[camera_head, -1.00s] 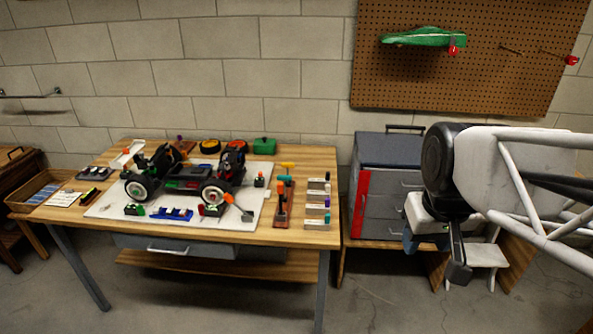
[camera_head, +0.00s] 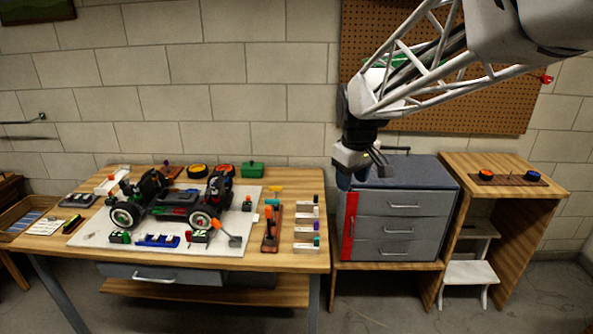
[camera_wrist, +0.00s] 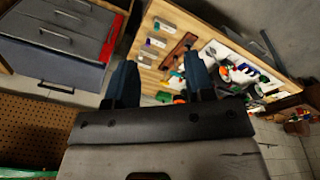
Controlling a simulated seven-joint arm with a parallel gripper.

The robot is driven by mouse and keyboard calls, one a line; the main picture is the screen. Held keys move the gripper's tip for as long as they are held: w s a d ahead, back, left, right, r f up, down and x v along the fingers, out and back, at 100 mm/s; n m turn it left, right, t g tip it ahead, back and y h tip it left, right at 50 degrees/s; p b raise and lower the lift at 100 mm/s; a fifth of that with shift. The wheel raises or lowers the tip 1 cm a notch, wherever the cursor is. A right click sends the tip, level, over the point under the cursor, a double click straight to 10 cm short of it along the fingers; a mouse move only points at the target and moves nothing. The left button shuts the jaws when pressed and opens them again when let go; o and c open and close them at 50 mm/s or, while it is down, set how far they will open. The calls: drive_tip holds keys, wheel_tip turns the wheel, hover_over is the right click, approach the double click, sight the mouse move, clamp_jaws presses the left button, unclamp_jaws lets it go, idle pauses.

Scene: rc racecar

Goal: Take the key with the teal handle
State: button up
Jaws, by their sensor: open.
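A brown rack (camera_head: 268,244) stands upright-handled tools near the right end of the workbench. Among them a teal handle (camera_head: 272,202) shows between orange ones; it is small, and its shaft is hard to make out. My gripper (camera_head: 362,173) is in the air over the left part of the grey drawer cabinet, to the right of the rack and apart from it. In the wrist view its two blue fingers (camera_wrist: 161,68) are spread with nothing between them, and the rack (camera_wrist: 180,50) lies beyond them.
Several pale blocks (camera_head: 306,234) with coloured pieces, one teal, line the bench's right edge. An RC car (camera_head: 175,203) stands on a white mat left of the rack. The grey drawer cabinet (camera_head: 402,203) is below my gripper. A pegboard (camera_head: 470,105) hangs behind my arm.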

drive_tip(key=w+a+f+n, duration=0.3)
drive_tip(key=w+a, duration=0.2)
drive_tip(key=w, duration=0.6)
drive_tip(key=n+g, duration=0.2)
drive_tip(key=n, duration=0.5)
hover_over(272, 199)
drive_tip(key=f, duration=2)
drive_tip(key=shift+s+d+f, duration=0.1)
drive_tip(key=shift+d+f, duration=0.15)
drive_tip(key=shift+f, duration=0.1)
drive_tip(key=shift+w+a+f, duration=0.2)
drive_tip(key=shift+f, duration=0.05)
drive_tip(key=shift+f, duration=1.3)
drive_tip(key=shift+f, duration=0.1)
drive_tip(key=shift+s+f, duration=0.15)
drive_tip(key=shift+f, duration=2.35)
